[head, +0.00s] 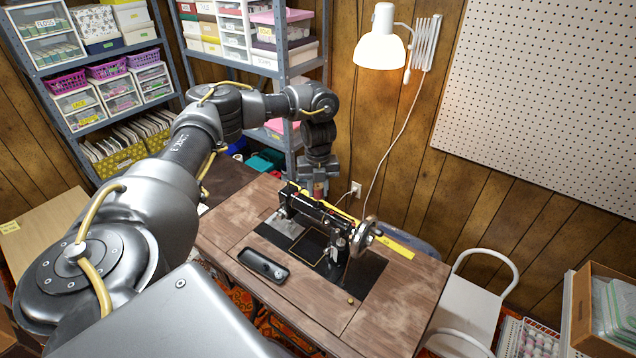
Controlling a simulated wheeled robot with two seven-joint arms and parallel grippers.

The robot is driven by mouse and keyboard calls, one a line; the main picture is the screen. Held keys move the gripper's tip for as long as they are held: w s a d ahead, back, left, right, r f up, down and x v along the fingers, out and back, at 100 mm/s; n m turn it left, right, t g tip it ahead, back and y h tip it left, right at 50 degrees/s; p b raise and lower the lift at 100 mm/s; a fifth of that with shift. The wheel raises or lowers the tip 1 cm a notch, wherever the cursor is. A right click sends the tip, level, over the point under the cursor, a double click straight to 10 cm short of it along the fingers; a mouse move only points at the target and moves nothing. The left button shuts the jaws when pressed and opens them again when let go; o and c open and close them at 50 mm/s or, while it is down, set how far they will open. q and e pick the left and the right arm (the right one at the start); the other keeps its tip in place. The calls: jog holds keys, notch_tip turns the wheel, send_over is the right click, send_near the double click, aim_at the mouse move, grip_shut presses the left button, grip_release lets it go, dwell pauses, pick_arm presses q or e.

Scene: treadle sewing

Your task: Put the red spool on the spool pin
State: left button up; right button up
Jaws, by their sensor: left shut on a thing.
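The black sewing machine (318,215) stands on the wooden table (225,225). Its handwheel (363,234) is at the right end of the machine. My left arm reaches in from the left and over the table's far side. My left gripper (320,187) points down at the far left end of the machine, above or just behind it; I cannot tell which. It is shut on a small reddish thing, which looks like the red spool (320,189) and is mostly hidden by the fingers. The spool pin is too small to make out. My right gripper is out of view.
A small dark tray (263,266) lies on the table in front of the machine. A yellow strip (397,245) lies behind the handwheel. A lit wall lamp (381,45) hangs above. A white chair (475,300) stands at the right. The table's front right is mostly clear.

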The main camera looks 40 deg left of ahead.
pick_arm(q)
jog(key=shift+f+b, duration=0.6)
jog(key=shift+f, duration=0.8)
jog(key=shift+f, duration=0.1)
jog(key=o, duration=1)
notch_tip(320, 180, up, 11)
jog(key=shift+p, duration=0.4)
jog(key=shift+s+f, duration=0.1)
jog(key=shift+f, duration=0.05)
